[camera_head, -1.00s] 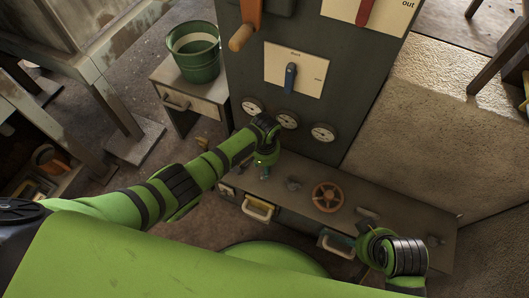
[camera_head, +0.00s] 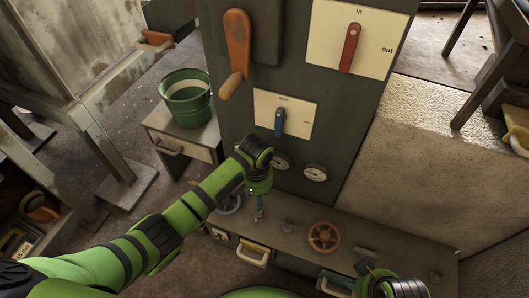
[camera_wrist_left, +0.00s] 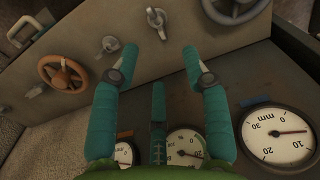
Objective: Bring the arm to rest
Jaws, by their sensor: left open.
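My left arm (camera_head: 190,205) reaches in from the lower left of the head view. Its gripper (camera_head: 259,206) hangs in front of the dark panel, above the low bench top. In the left wrist view the teal fingers of the left gripper (camera_wrist_left: 160,52) are spread with nothing between them. A lever knob (camera_wrist_left: 156,22) shows beyond the fingertips, apart from them. My right arm (camera_head: 388,285) shows only in part at the bottom right of the head view, and its fingers are mostly cut off or hidden.
The bench (camera_head: 300,215) has an orange handwheel (camera_head: 324,237) and small levers. A green bucket (camera_head: 187,98) stands on a side cabinet (camera_head: 165,128).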

